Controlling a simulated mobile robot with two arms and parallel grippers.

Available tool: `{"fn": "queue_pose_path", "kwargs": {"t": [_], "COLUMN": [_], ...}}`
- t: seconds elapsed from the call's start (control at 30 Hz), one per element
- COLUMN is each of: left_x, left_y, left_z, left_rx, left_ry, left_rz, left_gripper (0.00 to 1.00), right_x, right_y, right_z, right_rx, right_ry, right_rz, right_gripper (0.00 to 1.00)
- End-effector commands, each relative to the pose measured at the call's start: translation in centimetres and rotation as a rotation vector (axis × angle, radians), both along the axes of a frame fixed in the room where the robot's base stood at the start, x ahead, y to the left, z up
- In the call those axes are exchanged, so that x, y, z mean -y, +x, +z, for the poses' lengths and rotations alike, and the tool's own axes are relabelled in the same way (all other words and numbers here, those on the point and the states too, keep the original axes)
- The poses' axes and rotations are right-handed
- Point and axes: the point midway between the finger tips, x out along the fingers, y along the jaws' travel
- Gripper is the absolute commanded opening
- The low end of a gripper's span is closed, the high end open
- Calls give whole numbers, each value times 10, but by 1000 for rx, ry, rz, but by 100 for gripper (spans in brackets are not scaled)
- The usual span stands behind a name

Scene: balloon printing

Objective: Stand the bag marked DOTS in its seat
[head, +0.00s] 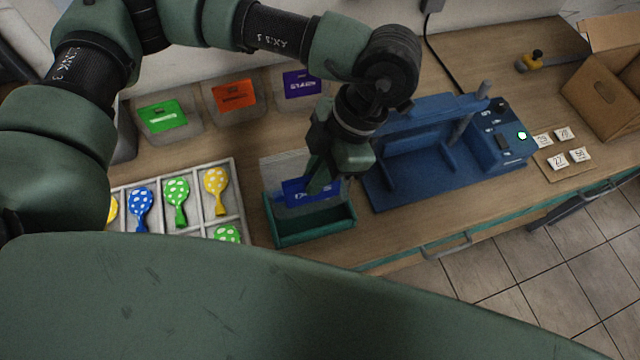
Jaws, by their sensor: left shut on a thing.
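A clear bag with a blue label (295,193) is at the green seat (312,229), an open tray-like holder on the bench. The label's lettering is partly covered by my gripper, so I cannot read it in full. My left gripper (322,182) points down and is shut on this bag near its label. The bag's lower edge is at the seat's opening; the front wall and the gripper hide whether it touches the bottom. My right gripper is not in view.
Left of the seat is a white divided tray (238,190) with several dotted balloons. Behind stand bags with green (162,116), orange (234,95) and purple (300,84) labels. A blue machine (415,155) stands close on the right, with number cards and a cardboard box (607,90) beyond.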

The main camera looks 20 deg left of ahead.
Motion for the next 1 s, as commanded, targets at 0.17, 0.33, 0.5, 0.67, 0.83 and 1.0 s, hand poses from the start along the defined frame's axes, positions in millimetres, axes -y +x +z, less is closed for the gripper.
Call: {"fn": "queue_pose_path", "kwargs": {"t": [0.17, 0.33, 0.5, 0.67, 0.83, 1.0], "left_x": [-2, -2, -2, -1, -1, -1], "left_y": [1, 1, 1, 1, 1, 1], "left_z": [-5, -18, -34, -49, -63, -78], "left_rx": [-1, 0, -1, 0, -1, -1], "left_ry": [-1, 0, 1, 0, 1, 0], "left_rz": [-1, -1, -1, -1, 0, 0], "left_gripper": [0, 0, 0, 0, 0, 0], "right_x": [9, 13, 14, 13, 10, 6], "right_y": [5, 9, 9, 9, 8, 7], "right_z": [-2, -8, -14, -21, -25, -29], "right_rx": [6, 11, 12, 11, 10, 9], "right_ry": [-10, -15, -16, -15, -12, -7], "right_rz": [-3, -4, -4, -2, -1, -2], "right_gripper": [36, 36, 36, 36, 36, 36]}}
